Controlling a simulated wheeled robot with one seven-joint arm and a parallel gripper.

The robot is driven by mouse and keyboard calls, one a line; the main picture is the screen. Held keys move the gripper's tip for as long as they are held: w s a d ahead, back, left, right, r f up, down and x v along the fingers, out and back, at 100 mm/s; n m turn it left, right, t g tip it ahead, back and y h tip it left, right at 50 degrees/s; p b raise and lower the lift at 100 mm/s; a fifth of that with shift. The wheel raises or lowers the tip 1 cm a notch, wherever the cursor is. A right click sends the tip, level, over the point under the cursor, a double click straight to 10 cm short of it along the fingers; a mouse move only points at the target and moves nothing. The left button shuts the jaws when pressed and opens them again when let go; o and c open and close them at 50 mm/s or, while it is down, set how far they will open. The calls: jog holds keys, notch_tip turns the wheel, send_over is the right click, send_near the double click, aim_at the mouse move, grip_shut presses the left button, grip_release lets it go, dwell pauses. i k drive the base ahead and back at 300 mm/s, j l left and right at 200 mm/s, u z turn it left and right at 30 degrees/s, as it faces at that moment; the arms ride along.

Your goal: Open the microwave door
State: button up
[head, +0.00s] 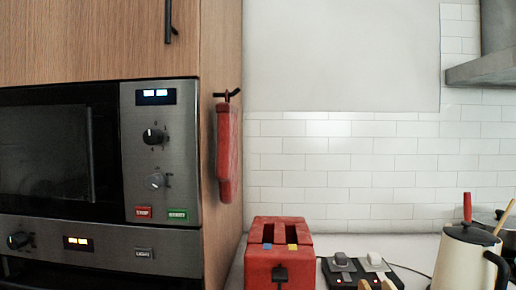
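The microwave (160,110) is built into a wooden cabinet at the left of the head view. Its dark glass door (45,150) appears shut and flush with the control panel, and its left part is cut off by the frame edge. A dark vertical handle (91,153) runs near the door's right edge. The steel panel carries a lit display, two knobs, a red stop button (143,212) and a green start button (178,214). I cannot make out my gripper in this view.
Below the microwave is an oven with a steel panel (110,248). A red mitt (227,150) hangs on the cabinet's side. On the counter stand a red toaster (279,245), a black base with small knobs (345,268) and a cream kettle (465,260).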

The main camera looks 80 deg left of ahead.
aim_at(105, 202)
jog(key=u, duration=3.6)
